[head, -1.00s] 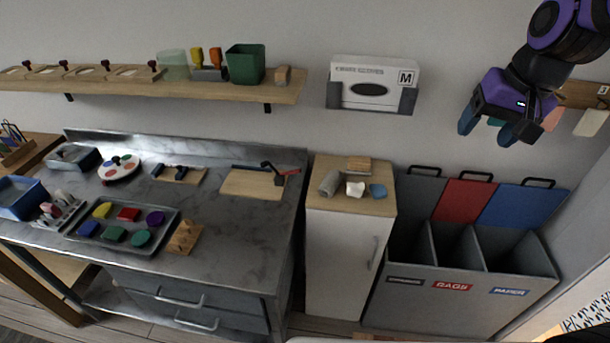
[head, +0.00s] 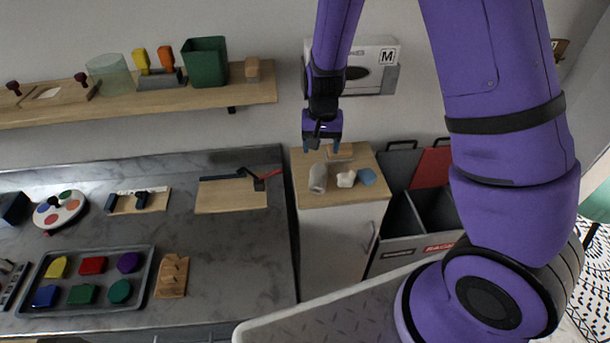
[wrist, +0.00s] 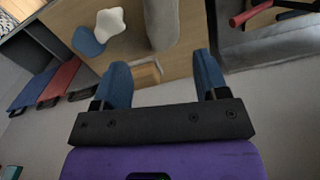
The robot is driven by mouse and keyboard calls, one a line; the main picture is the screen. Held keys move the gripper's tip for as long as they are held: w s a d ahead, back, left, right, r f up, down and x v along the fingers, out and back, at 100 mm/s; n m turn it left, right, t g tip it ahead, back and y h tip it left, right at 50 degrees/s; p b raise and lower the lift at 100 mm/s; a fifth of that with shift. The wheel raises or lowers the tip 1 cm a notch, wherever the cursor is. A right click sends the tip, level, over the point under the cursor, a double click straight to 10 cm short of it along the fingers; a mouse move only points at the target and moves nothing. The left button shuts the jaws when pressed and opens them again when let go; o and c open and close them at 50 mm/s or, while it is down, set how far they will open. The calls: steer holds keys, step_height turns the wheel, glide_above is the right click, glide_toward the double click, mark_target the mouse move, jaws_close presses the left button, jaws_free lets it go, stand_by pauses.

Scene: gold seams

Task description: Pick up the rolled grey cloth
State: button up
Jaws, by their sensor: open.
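The rolled grey cloth (head: 318,178) lies on the wooden top of a small white cabinet (head: 340,196), at its left side. In the wrist view the roll (wrist: 161,22) shows at the top, beyond the fingertips. My gripper (head: 321,147) is above the back part of the cabinet top, behind the roll in the head view. Its two blue fingers are apart with nothing held between them; they also show in the wrist view (wrist: 161,75). The gripper is apart from the roll.
A white crumpled cloth (head: 346,179) and a blue cloth (head: 367,177) lie right of the roll. A wooden block (head: 340,151) sits at the cabinet's back. A glove box (head: 370,66) hangs on the wall behind.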

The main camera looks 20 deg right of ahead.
mark_target(318, 173)
steer(key=f, duration=1)
steer(key=shift+a+f, duration=0.2)
steer(key=shift+f, duration=0.1)
steer(key=c, duration=0.7)
